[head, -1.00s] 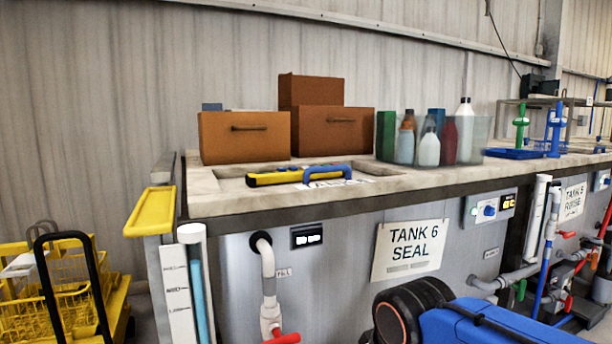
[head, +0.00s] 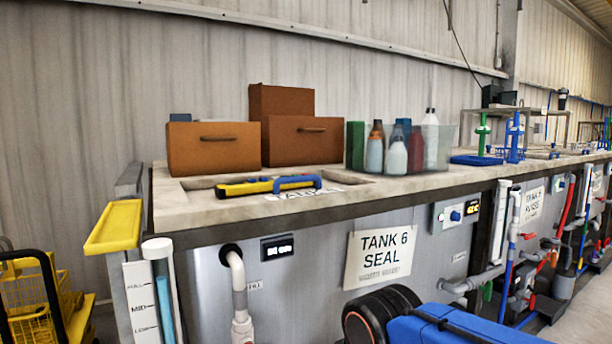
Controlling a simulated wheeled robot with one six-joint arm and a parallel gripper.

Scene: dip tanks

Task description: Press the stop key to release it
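No stop key can be made out for certain. A yellow and black hand-held unit (head: 245,188) with a blue handle (head: 297,182) lies on the tank's top ledge, by the opening; any keys on it are too small to tell. A control box (head: 456,213) with a blue knob and a lit amber display is on the tank front at the right. A small black display panel (head: 277,248) is on the front at the left. My gripper is not in view; a blue and black part, likely my arm, shows at the bottom.
The tank (head: 310,255) bears a "TANK 6 SEAL" sign (head: 380,256). Brown boxes (head: 213,149) and a clear bin of bottles (head: 437,148) stand on top. A yellow tray (head: 114,227), pipe (head: 238,285) and yellow cart (head: 40,295) are at the left. More tanks run right.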

